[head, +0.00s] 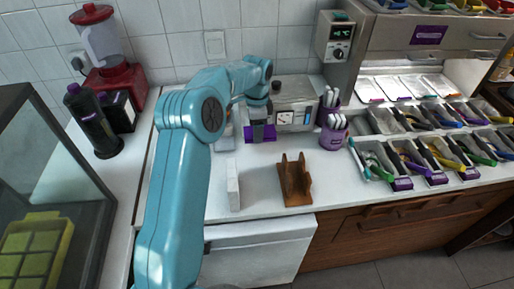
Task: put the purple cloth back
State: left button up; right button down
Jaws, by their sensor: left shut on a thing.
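My left arm reaches across the counter towards the back wall. My left gripper (258,131) is shut on the purple cloth (270,132), which shows on both sides of the fingers. The cloth is at the back of the white counter, in front of a metal box-shaped appliance (294,95). I cannot tell whether the cloth touches the counter. My right gripper is not in view.
A purple cup (331,136) with white-handled tools stands right of the cloth. A brown wooden stand (295,182) and a white block (233,186) are nearer the front. Topping trays (411,160) with coloured scoops fill the right. A red blender (111,75) stands back left.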

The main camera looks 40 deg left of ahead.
aim_at(257, 155)
pick_arm(q)
notch_tip(257, 155, down, 9)
jog(key=shift+s+d+r+p, duration=0.1)
jog(key=shift+s+r+p, duration=0.05)
jog(key=shift+p, duration=0.4)
jog(key=o, duration=0.6)
jog(key=shift+o, duration=0.2)
notch_tip(257, 155, up, 12)
jog(key=shift+r+b, duration=0.1)
jog(key=shift+b, duration=0.5)
